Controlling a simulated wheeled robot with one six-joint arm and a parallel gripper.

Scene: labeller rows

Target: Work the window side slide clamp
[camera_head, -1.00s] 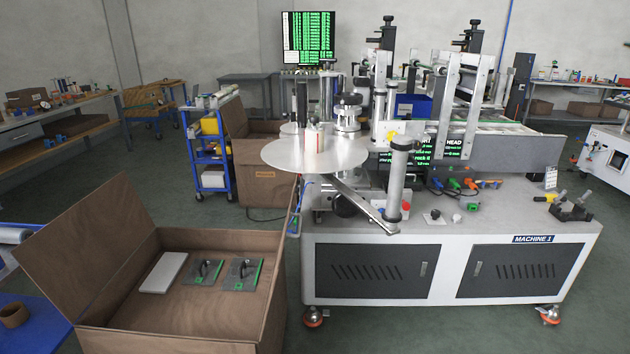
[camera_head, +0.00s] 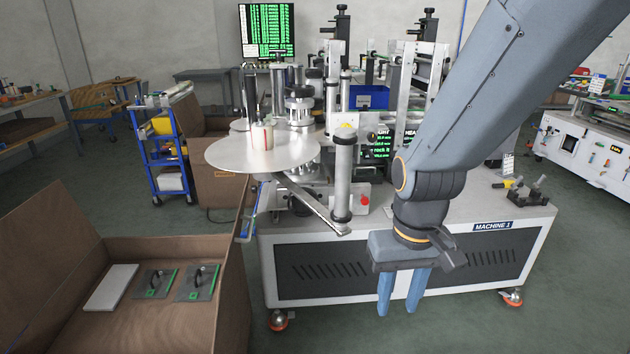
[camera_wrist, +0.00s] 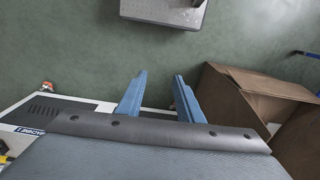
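I cannot make out which part is the window side slide clamp. The white machine marked MACHINE 1 (camera_head: 493,226) stands in the middle of the head view. On its top right corner is a small black fixture with a yellow-tipped handle (camera_head: 520,195). A red knob (camera_head: 365,201) is on its top near the front post (camera_head: 343,180). My gripper (camera_head: 398,312) hangs in front of the machine's front face, pointing down, with its two blue fingers apart and nothing between them. It also shows open in the wrist view (camera_wrist: 160,76). My arm hides part of the machine top.
An open brown box (camera_head: 170,246) with a white slab (camera_head: 111,287) and two handled plates stands at the left front. A wide metal disc (camera_head: 225,152) and an angled bar overhang the machine's left side. A blue cart (camera_head: 167,150) stands behind. Green floor is free at the right.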

